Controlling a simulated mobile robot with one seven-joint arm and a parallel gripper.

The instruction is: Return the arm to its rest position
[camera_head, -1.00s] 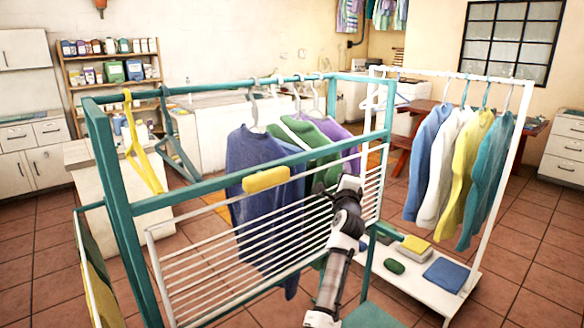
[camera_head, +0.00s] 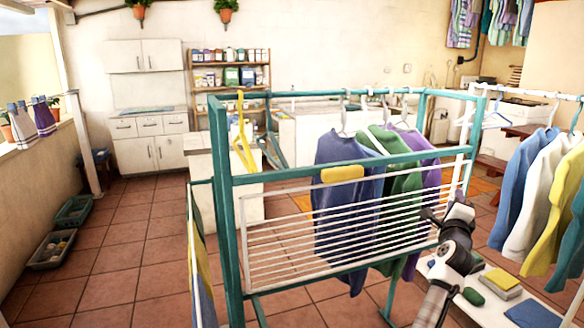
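My arm reaches up from the bottom right of the head view, in front of the teal clothes rack (camera_head: 228,230). My gripper (camera_head: 432,214) is at the arm's upper end, dark and small, beside the right end of the rack's white wire grid (camera_head: 300,245). Its fingers are too small and too much covered by the arm to tell whether they are open or shut. I see no held object.
Blue (camera_head: 340,200), green and purple garments hang on the teal rack. A white rack with shirts (camera_head: 545,180) stands at right, its low shelf bearing folded cloths (camera_head: 502,282). White cabinets (camera_head: 150,140) and bins (camera_head: 52,248) are at left.

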